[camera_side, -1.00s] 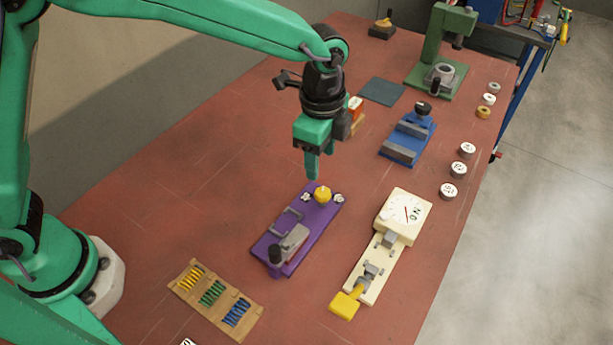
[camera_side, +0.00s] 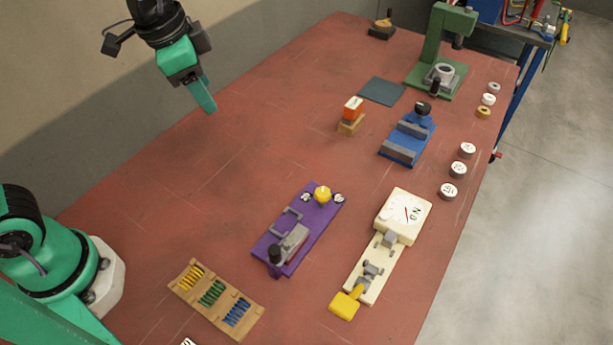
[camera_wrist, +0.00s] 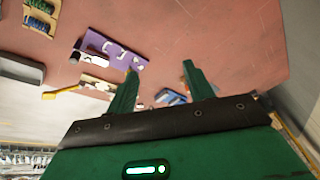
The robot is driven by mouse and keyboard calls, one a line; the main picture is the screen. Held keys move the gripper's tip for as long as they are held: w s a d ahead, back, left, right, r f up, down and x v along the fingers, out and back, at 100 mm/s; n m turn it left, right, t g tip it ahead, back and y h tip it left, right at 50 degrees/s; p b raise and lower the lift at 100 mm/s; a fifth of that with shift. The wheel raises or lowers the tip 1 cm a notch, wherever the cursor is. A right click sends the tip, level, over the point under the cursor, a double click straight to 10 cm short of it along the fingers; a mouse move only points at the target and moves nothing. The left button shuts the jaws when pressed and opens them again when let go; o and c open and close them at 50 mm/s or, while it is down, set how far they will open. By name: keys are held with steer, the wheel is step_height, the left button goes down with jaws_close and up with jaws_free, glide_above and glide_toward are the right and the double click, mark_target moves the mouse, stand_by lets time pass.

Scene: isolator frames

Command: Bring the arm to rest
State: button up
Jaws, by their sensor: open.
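My gripper (camera_side: 208,104) is in the upper left of the side view, raised above the far left part of the table and clear of everything on it. Its green fingers point down and to the right. In the wrist view, the two fingers of my gripper (camera_wrist: 160,75) stand apart with nothing between them. The side view shows only one finger clearly. Most of my arm between the base and the wrist lies outside the side view.
The red-brown table (camera_side: 200,200) holds a purple fixture (camera_side: 268,252), a cream dial gauge (camera_side: 404,212), a spring tray (camera_side: 250,318), a blue vise (camera_side: 405,142), a green press (camera_side: 432,60) and an orange block (camera_side: 352,108). Several small discs line the right edge. The table's left middle is clear.

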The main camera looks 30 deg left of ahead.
steer(key=s+a+n+t, duration=0.2)
steer(key=s+a+n, duration=0.5)
steer(key=s, duration=0.3)
steer(key=shift+s+a+t+y, duration=0.3)
steer(key=shift+a+y, duration=0.1)
steer(key=shift+a, duration=0.45)
